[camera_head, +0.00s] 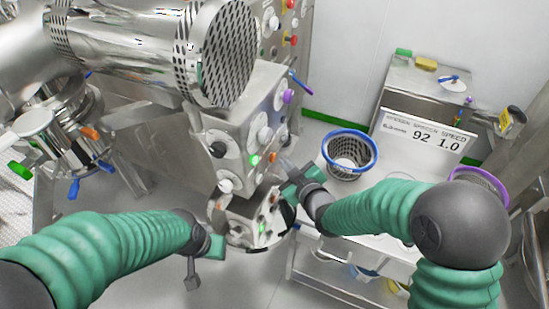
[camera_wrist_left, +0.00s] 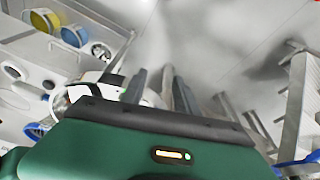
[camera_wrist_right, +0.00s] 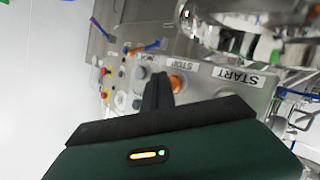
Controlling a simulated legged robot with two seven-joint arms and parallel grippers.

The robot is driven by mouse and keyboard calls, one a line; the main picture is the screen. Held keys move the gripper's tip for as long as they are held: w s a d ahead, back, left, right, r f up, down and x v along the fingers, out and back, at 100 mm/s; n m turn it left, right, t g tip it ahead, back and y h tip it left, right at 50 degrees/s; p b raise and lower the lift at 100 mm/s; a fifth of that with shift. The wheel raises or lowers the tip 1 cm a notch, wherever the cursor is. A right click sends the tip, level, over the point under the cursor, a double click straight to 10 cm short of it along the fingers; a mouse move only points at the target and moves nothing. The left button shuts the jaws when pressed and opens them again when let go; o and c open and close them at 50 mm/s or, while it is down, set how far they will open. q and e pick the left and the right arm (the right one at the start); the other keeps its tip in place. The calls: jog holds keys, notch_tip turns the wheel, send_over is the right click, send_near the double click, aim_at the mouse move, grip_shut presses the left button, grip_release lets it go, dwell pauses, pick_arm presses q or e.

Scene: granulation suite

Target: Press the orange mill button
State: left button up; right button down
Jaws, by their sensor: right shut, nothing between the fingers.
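An orange button (camera_head: 272,158) sits beside a green button (camera_head: 254,160) on the lower front of the steel machine panel. My right gripper (camera_head: 284,166) is just right of and below it, fingers shut and empty. In the right wrist view an orange button (camera_wrist_right: 177,83) shows just right of the shut fingertips (camera_wrist_right: 157,82), near STOP and START labels; contact cannot be told. My left gripper (camera_head: 193,272) is low, left of that box. In the left wrist view its fingers (camera_wrist_left: 152,85) stand apart and empty.
A large perforated steel drum end (camera_head: 229,53) stands above the panel. A steel cabinet (camera_head: 425,100) stands at the back. Bare floor lies below the lower box.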

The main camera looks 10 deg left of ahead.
jog(key=shift+a, duration=0.3)
jog(key=shift+w+a, duration=0.2)
jog(key=shift+a, duration=0.25)
dwell(0.6)
dwell(0.3)
jog(key=shift+s+d+b, duration=0.25)
jog(key=shift+d+b, duration=0.1)
jog(key=shift+d, duration=0.5)
jog(key=shift+d, duration=0.1)
jog(key=d, duration=0.1)
jog(key=s+d, duration=0.1)
jog(key=d, duration=0.2)
jog(key=shift+s+d, duration=0.3)
jog(key=shift+d, duration=0.05)
